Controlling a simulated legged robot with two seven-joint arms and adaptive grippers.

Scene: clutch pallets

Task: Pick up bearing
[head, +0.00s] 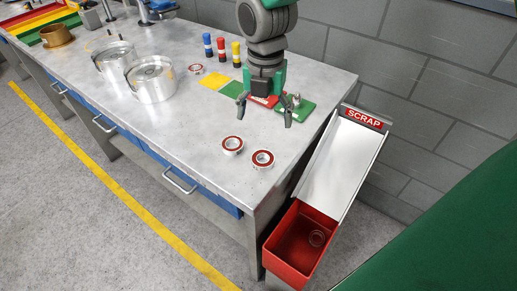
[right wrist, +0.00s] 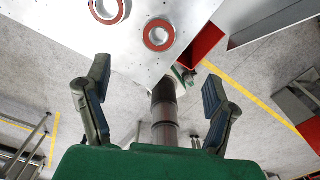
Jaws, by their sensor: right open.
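Two bearings with red seals lie flat near the table's right front corner in the head view, the left one (head: 232,144) and the right one (head: 262,159). A third bearing (head: 196,68) lies farther back beside the metal housings. My right gripper (head: 265,113) is open and empty above the table, behind the two front bearings and apart from them. In the right wrist view, two bearings, one (right wrist: 106,9) cut by the top edge and one whole (right wrist: 158,35), lie beyond the spread fingers of my right gripper (right wrist: 156,72). My left gripper is not seen.
A red scrap bin (head: 283,268) with a ring-like part inside stands below a metal chute (head: 338,165) at the table's right end. Colored plates (head: 231,89), several small colored cylinders (head: 221,48) and metal housings (head: 152,80) stand farther back. The table's front right is mostly clear.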

